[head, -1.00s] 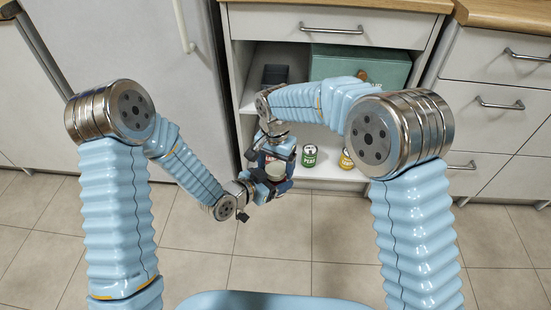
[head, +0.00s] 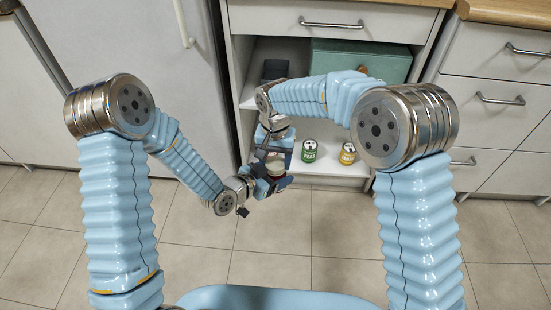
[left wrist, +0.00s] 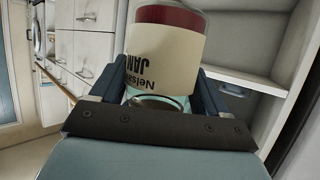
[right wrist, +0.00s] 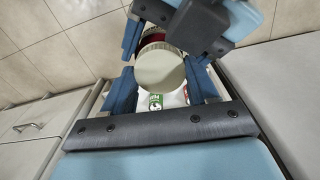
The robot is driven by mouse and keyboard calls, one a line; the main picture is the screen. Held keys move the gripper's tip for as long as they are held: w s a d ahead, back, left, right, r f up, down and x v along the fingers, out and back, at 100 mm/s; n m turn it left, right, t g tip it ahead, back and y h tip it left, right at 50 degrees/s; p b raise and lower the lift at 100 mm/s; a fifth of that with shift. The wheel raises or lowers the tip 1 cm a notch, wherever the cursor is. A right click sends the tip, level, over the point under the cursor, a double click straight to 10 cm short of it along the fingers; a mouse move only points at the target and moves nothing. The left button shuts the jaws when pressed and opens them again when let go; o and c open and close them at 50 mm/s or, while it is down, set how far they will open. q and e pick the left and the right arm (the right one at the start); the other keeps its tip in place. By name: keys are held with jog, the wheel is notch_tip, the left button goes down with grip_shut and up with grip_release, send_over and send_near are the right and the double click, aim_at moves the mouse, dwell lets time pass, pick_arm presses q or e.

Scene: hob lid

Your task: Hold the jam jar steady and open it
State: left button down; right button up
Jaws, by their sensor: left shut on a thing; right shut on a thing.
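The jam jar (head: 275,168) is held between my two grippers in front of the open cabinet. In the left wrist view its cream label (left wrist: 160,60) reads JAM upside down, with a dark red band (left wrist: 170,16) at the picture's top edge. My left gripper (left wrist: 160,75) is shut on the jar's body, one blue finger on each side. In the right wrist view the pale round lid (right wrist: 160,70) faces the camera. My right gripper (right wrist: 160,82) is shut on it, with a finger on either side. I cannot tell whether the lid is loose from the jar.
A green can (head: 309,151) and a yellow can (head: 347,153) stand on the cabinet's bottom shelf, just right of the grippers. A teal box (head: 360,62) and a dark container (head: 275,70) are on the shelf above. The tiled floor (head: 310,225) is clear.

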jog(key=o, duration=1.2)
jog(key=shift+c, duration=0.2)
